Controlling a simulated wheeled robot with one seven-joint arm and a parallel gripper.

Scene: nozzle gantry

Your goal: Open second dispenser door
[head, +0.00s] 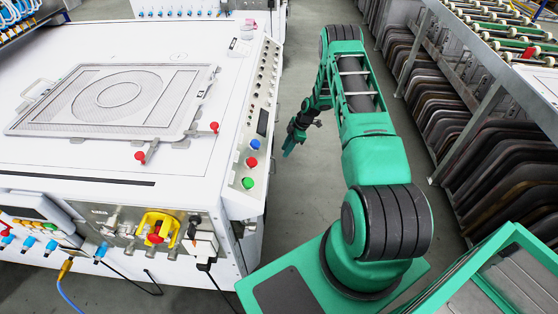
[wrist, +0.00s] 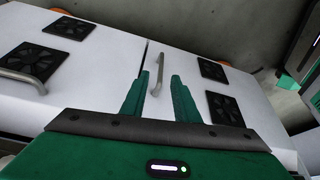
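The wrist view shows two white dispenser doors side by side, tilted in the picture. The left door (wrist: 95,72) has a grey bar handle (wrist: 27,68) and black fan vents. The right door (wrist: 185,62) has its own grey bar handle (wrist: 158,66) and two vents. Both doors look shut, with a narrow seam between them. My gripper (wrist: 158,77) is open, with the right door's handle showing in the gap between its green fingers. I cannot tell whether the fingers are around the handle or short of it. In the head view my gripper (head: 292,140) is low beside the white machine; the door fronts are hidden there.
The white machine (head: 100,170) with a control panel (head: 262,115) stands left of my arm. A rack with several dark curved panels (head: 470,140) lines the right. Grey floor (head: 300,85) between them is clear. A yellow-plugged blue cable (head: 65,275) hangs at front left.

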